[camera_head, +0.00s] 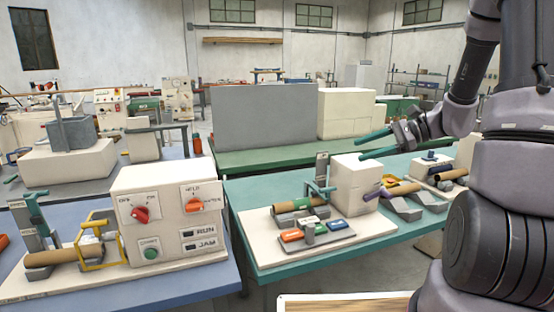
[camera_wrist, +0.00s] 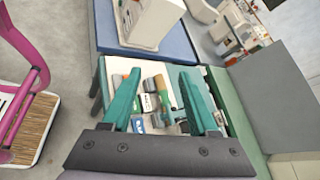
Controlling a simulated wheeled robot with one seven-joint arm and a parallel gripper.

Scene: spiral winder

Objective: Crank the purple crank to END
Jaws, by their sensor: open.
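The purple crank (camera_head: 373,194) shows in the head view as a small purple piece on the right side of a cream housing (camera_head: 352,178) on the teal table. Its full shape and its angle are too small to tell, and no END mark is readable. My gripper (camera_head: 360,150) has two teal fingers spread apart with nothing between them. It is in the air above and behind the housing in the picture, apart from the crank. In the wrist view the open fingers (camera_wrist: 160,75) point down toward the teal table's machine. I cannot make out the crank there.
A control box (camera_head: 160,215) stands on the blue table at left. A grey panel (camera_head: 263,115) stands behind. A pink tubular frame (camera_wrist: 30,60) is at the wrist view's left.

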